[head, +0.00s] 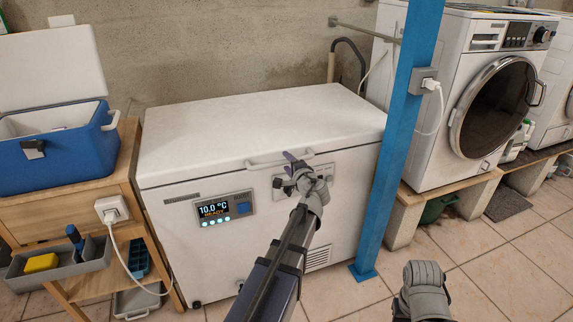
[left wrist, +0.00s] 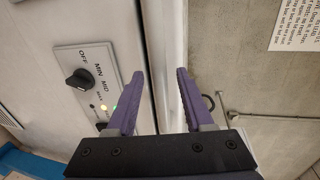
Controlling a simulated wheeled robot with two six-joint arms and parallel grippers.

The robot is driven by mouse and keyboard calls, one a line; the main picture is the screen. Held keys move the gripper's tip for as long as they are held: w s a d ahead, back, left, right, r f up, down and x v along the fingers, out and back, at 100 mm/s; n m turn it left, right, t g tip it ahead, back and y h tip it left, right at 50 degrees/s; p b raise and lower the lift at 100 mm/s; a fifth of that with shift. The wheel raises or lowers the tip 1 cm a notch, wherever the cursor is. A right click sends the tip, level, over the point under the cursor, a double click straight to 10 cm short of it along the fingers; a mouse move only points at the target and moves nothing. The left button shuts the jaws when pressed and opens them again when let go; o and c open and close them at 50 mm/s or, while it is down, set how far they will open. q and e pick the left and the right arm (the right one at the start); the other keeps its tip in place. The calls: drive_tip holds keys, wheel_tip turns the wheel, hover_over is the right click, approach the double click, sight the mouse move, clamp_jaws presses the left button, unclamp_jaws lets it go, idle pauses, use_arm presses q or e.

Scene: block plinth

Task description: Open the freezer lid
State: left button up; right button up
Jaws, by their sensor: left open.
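The white chest freezer (head: 262,118) stands against the wall with its lid (head: 250,115) shut. A light bar handle (head: 262,163) runs along the front edge of the lid. My left gripper (head: 292,160) is open at the right part of this handle, its purple fingers partly hidden by my wrist. In the left wrist view, the open purple fingers (left wrist: 157,100) stand on either side of a pale upright strip at the lid's edge. I cannot tell whether they touch the handle. My right gripper's fingers do not show; only a grey part of my right arm is at the bottom.
A blue post (head: 392,140) rises close to the freezer's right front corner. A wooden stand (head: 125,190) with a blue cooler (head: 50,150) is at the left. A washing machine (head: 480,130) is at the right. Tiled floor (head: 480,270) is clear at the front right.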

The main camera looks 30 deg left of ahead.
use_arm(q)
drive_tip(key=shift+w+a+f, duration=0.15)
drive_tip(key=shift+w+a, duration=0.3)
drive_tip(key=shift+a, duration=0.1)
drive_tip(key=shift+c, duration=0.3)
clamp_jaws()
idle(0.8)
